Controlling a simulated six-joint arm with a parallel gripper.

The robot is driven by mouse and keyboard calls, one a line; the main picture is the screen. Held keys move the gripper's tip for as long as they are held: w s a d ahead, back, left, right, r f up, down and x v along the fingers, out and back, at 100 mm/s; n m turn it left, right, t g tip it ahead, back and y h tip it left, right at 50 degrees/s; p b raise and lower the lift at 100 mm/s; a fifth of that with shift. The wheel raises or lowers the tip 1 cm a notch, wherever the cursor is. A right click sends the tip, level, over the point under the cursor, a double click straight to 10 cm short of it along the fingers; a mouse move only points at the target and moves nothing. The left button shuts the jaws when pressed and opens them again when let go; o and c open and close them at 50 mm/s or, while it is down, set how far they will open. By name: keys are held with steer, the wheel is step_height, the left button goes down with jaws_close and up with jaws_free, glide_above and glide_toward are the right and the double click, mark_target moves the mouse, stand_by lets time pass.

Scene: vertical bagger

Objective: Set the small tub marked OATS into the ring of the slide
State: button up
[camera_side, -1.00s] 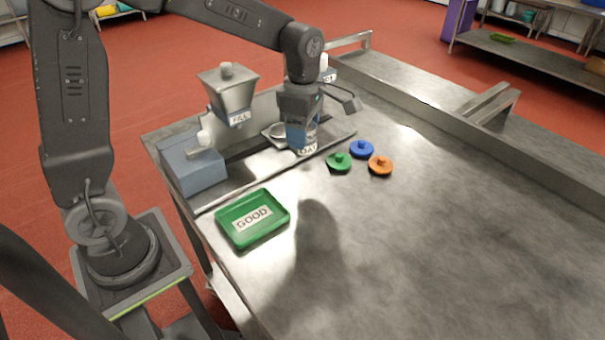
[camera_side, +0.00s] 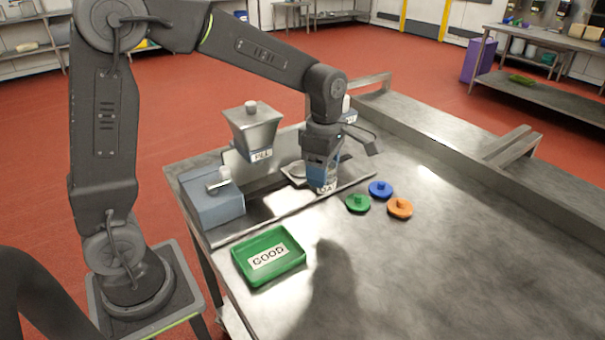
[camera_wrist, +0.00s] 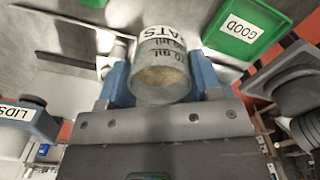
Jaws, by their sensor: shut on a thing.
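The small clear tub marked OATS (camera_wrist: 163,72) is held upright between the blue fingers of my gripper (camera_wrist: 162,88), with pale contents inside. In the side view, my gripper (camera_side: 324,172) is shut on the tub (camera_side: 327,187), low over the slide's metal strip (camera_side: 265,210). A pale round shape, which looks like the ring of the slide (camera_side: 296,171), shows just left of the tub, partly hidden by the gripper. I cannot tell whether the tub touches the strip.
A hopper labelled FILL (camera_side: 253,128) and a blue-grey box with a handle (camera_side: 212,200) stand left of my gripper. A green GOOD tray (camera_side: 285,264) lies in front. Green (camera_side: 358,203), blue (camera_side: 380,188) and orange (camera_side: 400,208) lids lie right.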

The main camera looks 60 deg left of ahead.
stand_by(0.3)
steer(key=w+a+r+n, duration=0.1)
steer(key=w+a, duration=0.2)
steer(key=a, duration=0.5)
steer(key=w+a+r+n, duration=0.1)
steer(key=w+a+n, duration=0.1)
steer(key=a, duration=0.5)
glide_above(302, 171)
steer(key=shift+f, duration=3.5)
steer(key=shift+f, duration=0.3)
steer(key=shift+f, duration=0.35)
steer(key=o, duration=1)
